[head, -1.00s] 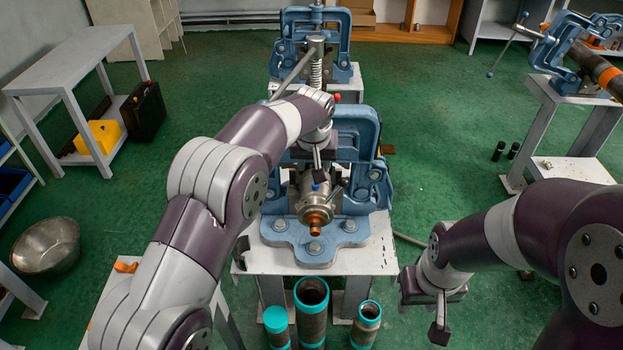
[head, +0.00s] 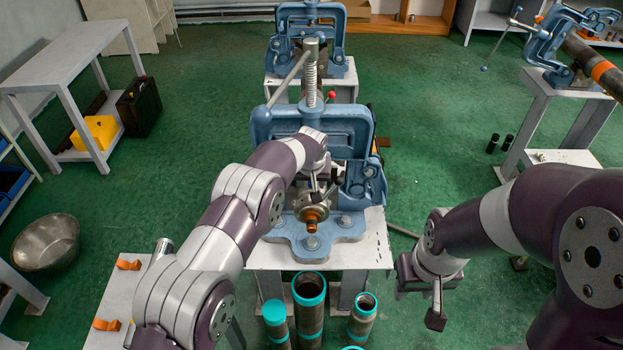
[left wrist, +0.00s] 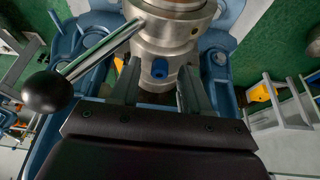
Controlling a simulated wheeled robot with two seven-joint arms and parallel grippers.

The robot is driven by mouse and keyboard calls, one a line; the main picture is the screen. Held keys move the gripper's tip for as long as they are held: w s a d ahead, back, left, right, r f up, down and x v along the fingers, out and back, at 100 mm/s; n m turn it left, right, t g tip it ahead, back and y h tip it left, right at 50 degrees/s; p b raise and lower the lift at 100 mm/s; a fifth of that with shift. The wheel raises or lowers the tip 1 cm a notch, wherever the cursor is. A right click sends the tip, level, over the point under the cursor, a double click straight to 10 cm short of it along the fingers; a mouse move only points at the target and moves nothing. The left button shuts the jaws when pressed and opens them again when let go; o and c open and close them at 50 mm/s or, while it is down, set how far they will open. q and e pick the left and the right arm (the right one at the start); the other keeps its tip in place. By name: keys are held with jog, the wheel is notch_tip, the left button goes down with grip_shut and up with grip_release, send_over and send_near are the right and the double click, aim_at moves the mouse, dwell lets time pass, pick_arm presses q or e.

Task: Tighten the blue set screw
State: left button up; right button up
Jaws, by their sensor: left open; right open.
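The blue set screw (left wrist: 160,69) sits on the silver metal collar (left wrist: 172,42) in the left wrist view. My left gripper (left wrist: 157,88) is open, with one finger on each side of the screw and a visible gap to it. In the head view my left gripper (head: 322,188) is at the collar in the blue vise (head: 313,240), and the screw is hidden there. An orange-brown pipe end (head: 312,221) points out of the collar. My right gripper (head: 436,304) hangs open and empty over the floor, right of the vise stand.
A lever with a black ball knob (left wrist: 47,92) sticks out of the collar, close to my left gripper. Teal-ended pipes (head: 309,300) stand in front of the vise stand (head: 375,243). Another vise stands behind, and one with a pipe at right.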

pick_arm(q)
grip_shut()
jog(key=shift+a+m+b, duration=0.1)
jog(key=shift+m+b, duration=0.35)
jog(key=shift+m, duration=0.25)
jog(key=shift+r+m+h, duration=0.1)
jog(key=shift+m+h, duration=0.4)
jog(key=shift+m, duration=0.1)
grip_release()
